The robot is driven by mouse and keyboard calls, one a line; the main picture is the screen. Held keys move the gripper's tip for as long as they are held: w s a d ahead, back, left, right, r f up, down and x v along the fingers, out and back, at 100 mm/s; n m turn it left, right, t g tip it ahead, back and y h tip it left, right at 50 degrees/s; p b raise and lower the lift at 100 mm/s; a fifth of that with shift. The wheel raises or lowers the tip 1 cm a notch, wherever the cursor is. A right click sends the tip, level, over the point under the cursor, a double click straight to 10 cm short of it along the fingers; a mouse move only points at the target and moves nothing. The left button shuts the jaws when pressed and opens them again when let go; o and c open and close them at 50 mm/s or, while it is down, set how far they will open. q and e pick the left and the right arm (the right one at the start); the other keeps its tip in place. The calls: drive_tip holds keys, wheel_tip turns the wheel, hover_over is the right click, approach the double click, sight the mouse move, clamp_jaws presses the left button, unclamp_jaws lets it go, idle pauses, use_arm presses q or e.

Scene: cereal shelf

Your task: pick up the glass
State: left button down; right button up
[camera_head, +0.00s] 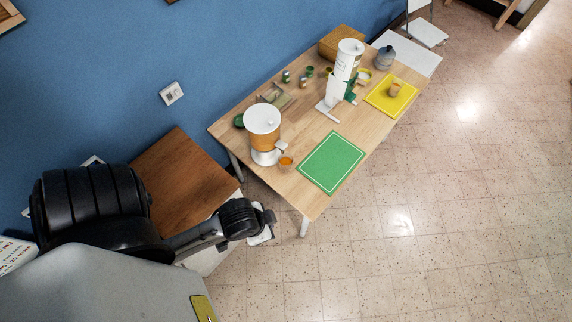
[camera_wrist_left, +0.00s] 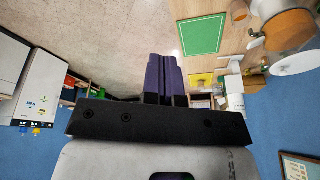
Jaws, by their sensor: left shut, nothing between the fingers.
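Two small cups could be the glass; I cannot tell which. One, orange-brown (camera_head: 286,162), stands at the spout of the white and orange dispenser (camera_head: 262,128) and also shows in the left wrist view (camera_wrist_left: 239,11). The other, brownish (camera_head: 395,88), stands on the yellow mat (camera_head: 380,101) at the table's far right. My left gripper (camera_head: 270,216) is off the table's near end, apart from both cups. In the left wrist view its dark fingers (camera_wrist_left: 164,80) are together and empty. My right gripper is not in view.
The wooden table (camera_head: 302,208) holds a green mat (camera_head: 332,162), a white cylinder dispenser (camera_head: 345,66), several small jars and a cardboard box (camera_head: 341,42). A brown-topped cabinet (camera_head: 185,172) stands at the near left against the blue wall. The tiled floor right of the table is clear.

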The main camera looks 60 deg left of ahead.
use_arm(q)
unclamp_jaws()
idle(1.1)
